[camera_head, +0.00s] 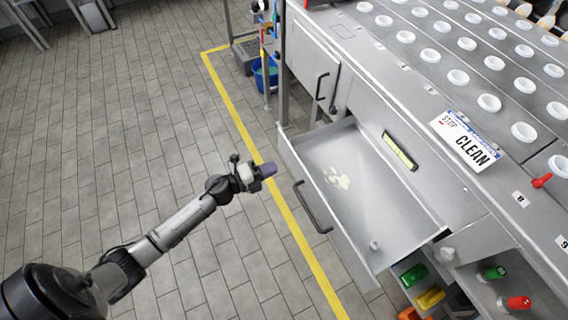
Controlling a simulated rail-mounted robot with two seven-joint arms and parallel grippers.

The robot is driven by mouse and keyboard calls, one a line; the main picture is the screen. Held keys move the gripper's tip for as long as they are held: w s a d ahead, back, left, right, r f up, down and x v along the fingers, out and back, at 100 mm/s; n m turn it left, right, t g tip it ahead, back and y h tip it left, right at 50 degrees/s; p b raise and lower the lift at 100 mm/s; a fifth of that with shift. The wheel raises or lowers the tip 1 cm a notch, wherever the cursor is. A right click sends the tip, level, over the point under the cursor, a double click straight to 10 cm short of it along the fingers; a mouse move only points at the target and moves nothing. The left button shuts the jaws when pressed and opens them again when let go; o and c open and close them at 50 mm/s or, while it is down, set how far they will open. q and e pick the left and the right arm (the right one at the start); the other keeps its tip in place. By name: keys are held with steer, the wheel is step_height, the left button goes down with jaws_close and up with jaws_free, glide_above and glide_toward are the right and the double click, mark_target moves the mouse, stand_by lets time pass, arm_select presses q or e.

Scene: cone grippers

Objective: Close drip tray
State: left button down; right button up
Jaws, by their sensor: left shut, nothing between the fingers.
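The drip tray (392,238) is a grey metal drawer pulled out from the front of the machine, with some pale residue on its floor. Its dark handle (312,208) is on the front face, towards the left in the head view. My left gripper (268,170) is shut and empty. It appears beside the tray's front-left corner, to the left of the handle and apart from it. My right gripper is out of view.
The metal machine (370,85) has rows of white cups on top and a STOP CLEAN sign (468,140). Coloured bottles (430,298) sit below right. A blue bucket (265,76) stands at the back.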

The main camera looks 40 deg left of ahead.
mark_target(291, 160)
arm_select(q)
steer(key=shift+b+x, duration=0.45)
steer(key=shift+x, duration=2)
